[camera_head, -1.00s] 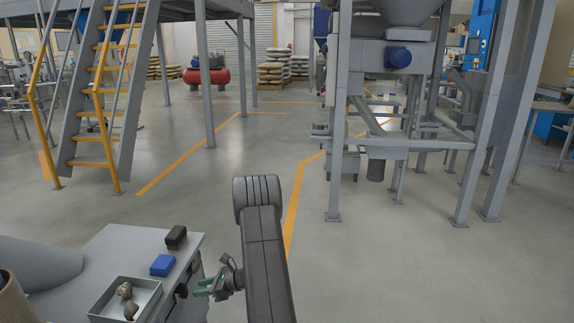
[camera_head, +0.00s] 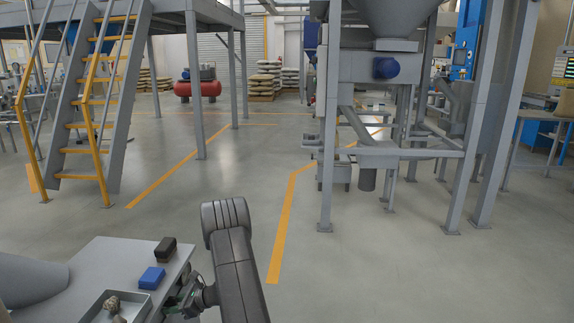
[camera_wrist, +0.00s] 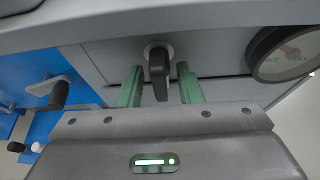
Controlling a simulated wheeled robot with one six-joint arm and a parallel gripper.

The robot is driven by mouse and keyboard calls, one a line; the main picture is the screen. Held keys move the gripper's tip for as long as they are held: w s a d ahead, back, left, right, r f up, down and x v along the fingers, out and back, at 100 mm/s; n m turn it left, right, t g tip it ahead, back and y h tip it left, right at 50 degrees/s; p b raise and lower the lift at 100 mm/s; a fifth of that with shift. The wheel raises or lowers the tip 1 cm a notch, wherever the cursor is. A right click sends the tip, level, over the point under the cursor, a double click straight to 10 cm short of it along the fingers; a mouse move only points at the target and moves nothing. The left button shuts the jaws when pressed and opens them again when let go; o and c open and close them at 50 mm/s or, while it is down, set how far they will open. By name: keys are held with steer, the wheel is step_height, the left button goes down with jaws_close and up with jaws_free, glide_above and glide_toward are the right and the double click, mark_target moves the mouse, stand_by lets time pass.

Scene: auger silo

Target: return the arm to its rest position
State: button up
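My gripper (camera_head: 178,303) is low in the head view, at the right side of a grey cabinet (camera_head: 128,258). The dark arm link (camera_head: 236,270) rises in front of it and hides part of the wrist. In the wrist view my gripper (camera_wrist: 159,78) shows two green fingers standing apart. A dark knob (camera_wrist: 158,72) on the cabinet's grey face lies between them, with a visible gap on each side. The fingers do not appear to touch it; the depth between them is hard to judge.
On the cabinet top are a dark block (camera_head: 165,247), a blue block (camera_head: 151,278) and a tray (camera_head: 92,311) with lumps. Another dark knob (camera_wrist: 59,95) and a round dial (camera_wrist: 285,52) flank the gripper. Open floor (camera_head: 350,270) lies right of the arm.

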steer(key=w+p+v, duration=0.1)
steer(key=p+v, duration=0.1)
steer(key=v, duration=1.2)
steer(key=x, duration=0.4)
steer(key=b+x, duration=0.1)
steer(key=x, duration=0.4)
steer(key=s+b+x, duration=0.1)
steer(key=x, duration=0.4)
steer(key=shift+a+f, duration=0.15)
steer(key=shift+n+t+b, duration=0.3)
steer(key=shift+n+b, duration=0.2)
steer(key=shift+b, duration=0.1)
steer(key=shift+n+t+b, duration=0.8)
steer(key=shift+n+b, duration=0.15)
steer(key=shift+n, duration=0.05)
steer(key=shift+n+t+b, duration=0.5)
steer(key=shift+n+b, duration=0.2)
steer(key=shift+n, duration=0.3)
steer(key=shift+r, duration=0.2)
